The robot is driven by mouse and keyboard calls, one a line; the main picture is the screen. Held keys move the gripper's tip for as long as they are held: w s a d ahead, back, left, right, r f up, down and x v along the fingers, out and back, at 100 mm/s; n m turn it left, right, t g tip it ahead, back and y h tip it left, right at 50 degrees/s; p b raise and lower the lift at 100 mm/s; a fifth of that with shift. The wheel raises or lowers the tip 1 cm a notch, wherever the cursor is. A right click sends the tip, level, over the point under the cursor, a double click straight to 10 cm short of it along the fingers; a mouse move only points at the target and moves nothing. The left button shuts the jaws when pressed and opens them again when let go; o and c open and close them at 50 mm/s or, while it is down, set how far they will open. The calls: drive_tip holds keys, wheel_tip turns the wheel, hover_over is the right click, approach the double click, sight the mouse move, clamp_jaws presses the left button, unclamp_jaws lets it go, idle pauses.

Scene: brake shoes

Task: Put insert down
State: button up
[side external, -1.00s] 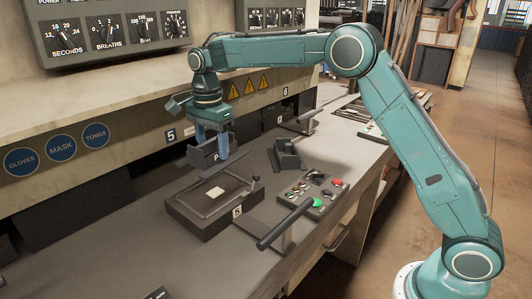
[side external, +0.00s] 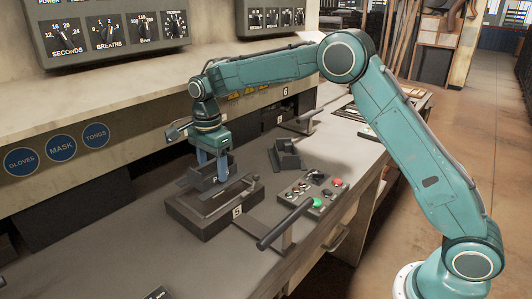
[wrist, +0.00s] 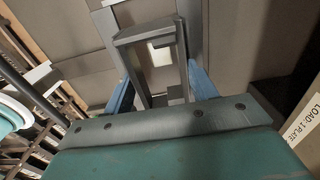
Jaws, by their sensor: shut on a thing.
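My gripper (side external: 212,170) has blue fingers and is shut on the insert (side external: 206,187), a dark grey frame with an open middle. The insert is low over the dark box-shaped holder (side external: 205,222) by the number 5 label. I cannot tell whether the insert touches the holder. In the wrist view the insert (wrist: 145,33) is between the blue fingers of my gripper (wrist: 160,90). A pale square (wrist: 162,53) shows through its opening. The side view hides that square now.
A control panel (side external: 312,192) with red and green buttons is right of the holder. A dark handle bar (side external: 284,226) stands in front. A dark bracket (side external: 286,158) is behind to the right. The bench (side external: 110,235) at front left is mostly clear.

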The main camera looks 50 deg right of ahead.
sight(214, 180)
drive_tip(key=shift+f, duration=0.2)
drive_tip(key=shift+f, duration=1.8)
drive_tip(key=shift+f, duration=0.15)
drive_tip(key=o, duration=1.3)
wheel_tip(214, 180, up, 12)
drive_tip(key=shift+r, duration=0.2)
